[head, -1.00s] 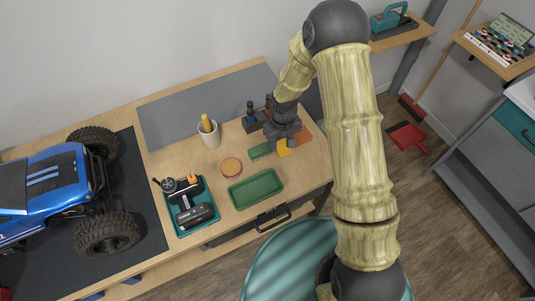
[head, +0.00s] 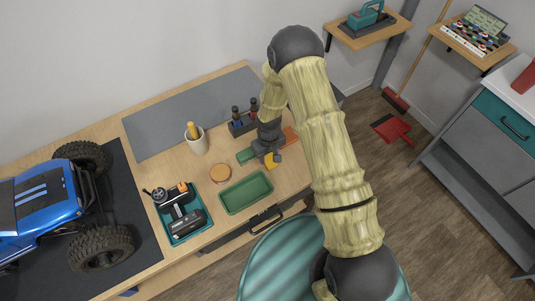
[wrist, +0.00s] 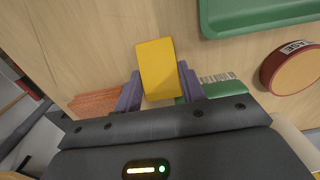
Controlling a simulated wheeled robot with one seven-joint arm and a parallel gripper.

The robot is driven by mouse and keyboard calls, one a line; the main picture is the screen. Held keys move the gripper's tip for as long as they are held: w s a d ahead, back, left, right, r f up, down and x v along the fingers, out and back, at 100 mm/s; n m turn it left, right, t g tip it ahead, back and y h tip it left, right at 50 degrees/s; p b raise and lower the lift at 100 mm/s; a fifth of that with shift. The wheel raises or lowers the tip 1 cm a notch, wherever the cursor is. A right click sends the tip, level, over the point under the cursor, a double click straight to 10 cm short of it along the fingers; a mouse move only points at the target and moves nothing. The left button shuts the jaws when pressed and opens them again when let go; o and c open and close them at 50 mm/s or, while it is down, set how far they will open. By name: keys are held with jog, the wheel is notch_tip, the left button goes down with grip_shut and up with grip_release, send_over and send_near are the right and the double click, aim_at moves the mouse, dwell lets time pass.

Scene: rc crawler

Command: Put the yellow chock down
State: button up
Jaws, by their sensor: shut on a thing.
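The yellow chock (wrist: 157,68) is between the two purple fingertips of my gripper (wrist: 158,92) in the wrist view. My gripper is shut on it. In the head view the chock (head: 270,161) shows just below my gripper (head: 266,150), over the right part of the wooden bench. I cannot tell whether the chock touches the bench top.
A green tray (head: 246,192) lies just left of and in front of my gripper.

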aim_at(268, 157)
jog(key=shift+s+r, duration=0.1)
jog(key=shift+f, duration=0.25)
jog(key=o, duration=1)
jog(key=shift+r, duration=0.1)
notch_tip(268, 157, up, 12)
jog(key=shift+r+b, duration=0.1)
jog(key=shift+b, duration=1.1)
